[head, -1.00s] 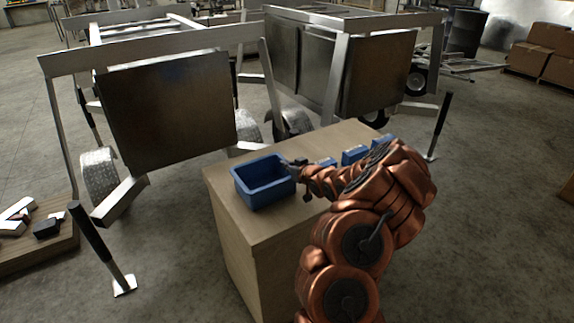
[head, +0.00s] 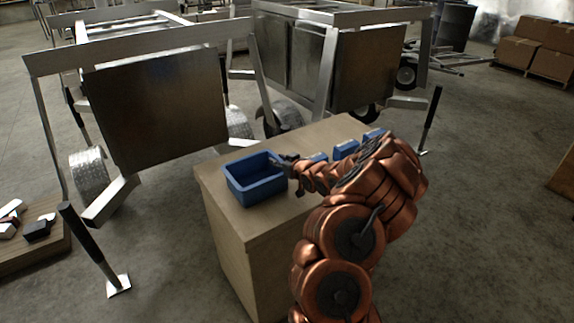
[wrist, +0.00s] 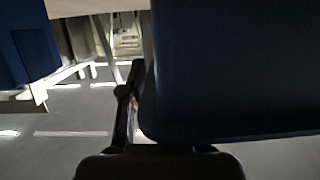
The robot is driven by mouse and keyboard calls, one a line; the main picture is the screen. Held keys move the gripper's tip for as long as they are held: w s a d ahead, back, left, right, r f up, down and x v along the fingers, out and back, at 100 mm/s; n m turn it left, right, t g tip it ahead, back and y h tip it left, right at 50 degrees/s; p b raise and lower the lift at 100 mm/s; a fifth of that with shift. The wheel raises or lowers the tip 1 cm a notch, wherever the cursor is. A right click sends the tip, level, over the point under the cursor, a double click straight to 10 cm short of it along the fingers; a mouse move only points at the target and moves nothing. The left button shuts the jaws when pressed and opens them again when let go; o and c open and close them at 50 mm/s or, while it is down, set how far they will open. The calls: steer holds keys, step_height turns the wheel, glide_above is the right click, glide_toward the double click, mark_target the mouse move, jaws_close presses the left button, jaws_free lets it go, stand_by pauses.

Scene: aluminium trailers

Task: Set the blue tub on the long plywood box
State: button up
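The blue tub (head: 256,180) is open-topped and empty. It is upright at the near left end of the long plywood box (head: 268,224) and appears to rest on its top. My gripper (head: 284,163) is at the tub's right rim. In the wrist view the tub's dark blue wall (wrist: 235,70) fills the right side. One gripper finger (wrist: 130,105) stands close along that wall; the other is hidden behind the tub. Whether the fingers press on the wall does not show.
Several smaller blue bins (head: 346,148) stand farther back on the box, partly behind my arm. Aluminium trailers (head: 155,110) stand behind. A black-handled post (head: 90,245) is at front left, another (head: 430,120) at right. Open floor (head: 480,230) lies to the right.

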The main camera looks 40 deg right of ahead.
steer(key=b+v, duration=0.1)
steer(key=v, duration=1)
steer(key=shift+s+b, duration=0.3)
steer(key=shift+s, duration=0.05)
steer(key=shift+a+r, duration=0.1)
steer(key=s+a+r+n+g+y, duration=0.15)
steer(key=a+g, duration=0.25)
steer(key=a, duration=0.4)
steer(key=s+a+g+h, duration=0.1)
steer(key=s+a+g, duration=0.15)
steer(key=a, duration=0.65)
steer(key=s+a+r+g, duration=0.2)
steer(key=s+a, duration=0.4)
steer(key=s, duration=0.4)
steer(key=s+a+r+g, duration=0.1)
steer(key=s+a+g, duration=0.3)
steer(key=s, duration=0.7)
steer(key=s+a+r+g, duration=0.2)
steer(key=s+a+g, duration=0.2)
steer(key=s+a, duration=0.4)
steer(key=shift+s+a+r+m, duration=0.2)
steer(key=shift+s+r+m, duration=0.15)
steer(key=shift+s, duration=0.9)
steer(key=shift+r+y, duration=0.1)
steer(key=shift+y, duration=0.15)
